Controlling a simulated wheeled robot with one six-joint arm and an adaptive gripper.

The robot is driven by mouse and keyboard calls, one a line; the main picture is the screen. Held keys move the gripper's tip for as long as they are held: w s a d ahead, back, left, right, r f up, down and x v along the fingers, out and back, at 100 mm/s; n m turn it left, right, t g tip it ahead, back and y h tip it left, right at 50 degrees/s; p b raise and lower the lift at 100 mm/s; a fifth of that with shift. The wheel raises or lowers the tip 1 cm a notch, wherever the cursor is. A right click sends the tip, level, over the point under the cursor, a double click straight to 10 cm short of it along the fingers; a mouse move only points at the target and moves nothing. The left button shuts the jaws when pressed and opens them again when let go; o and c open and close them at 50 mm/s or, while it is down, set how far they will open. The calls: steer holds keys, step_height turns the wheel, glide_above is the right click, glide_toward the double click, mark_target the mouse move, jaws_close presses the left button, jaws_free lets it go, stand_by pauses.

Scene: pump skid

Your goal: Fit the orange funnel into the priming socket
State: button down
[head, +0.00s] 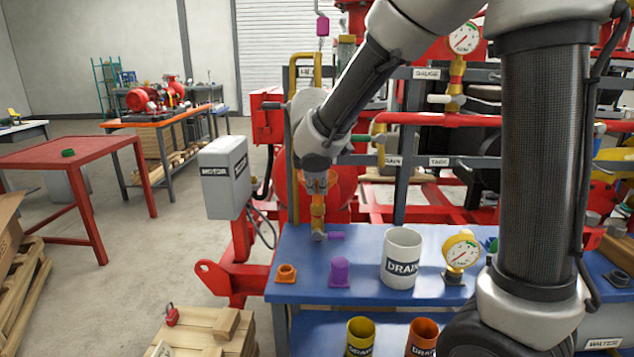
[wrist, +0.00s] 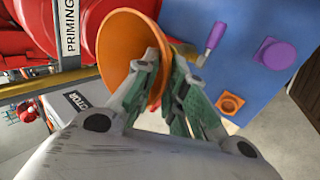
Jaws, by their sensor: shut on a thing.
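The orange funnel (head: 318,208) is in my gripper (head: 318,184), above the left end of the blue bench in the head view. In the wrist view the funnel (wrist: 122,48) shows its wide cone, with the green-padded fingers of my gripper (wrist: 166,72) shut on its wall. A PRIMING label (wrist: 70,27) stands by red piping in the wrist view. I cannot make out the priming socket itself; the funnel may hide it.
On the blue bench (head: 360,238) stand an orange square-based fitting (head: 287,273), a purple cap (head: 340,272), a white DRAIN mug (head: 402,258) and a gauge (head: 461,252). Red piping and grey posts rise behind.

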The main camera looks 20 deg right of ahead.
steer(key=shift+f, duration=0.35)
steer(key=c, duration=1.4)
jaws_free()
steer(key=v, duration=1.2)
steer(key=s+d+f+m, duration=0.1)
steer(key=s+d+m, duration=0.3)
steer(key=s+d, duration=0.2)
steer(key=s+d+f+m+g+y, duration=0.1)
steer(key=s+d+m, duration=0.4)
steer(key=s, duration=0.4)
steer(key=s+d+f+m+g+y, duration=0.1)
steer(key=s+d+m, duration=0.4)
steer(key=s+d, duration=0.2)
steer(key=shift+s+d+f, duration=0.15)
steer(key=shift+s+d, duration=0.1)
steer(key=shift+s, duration=0.35)
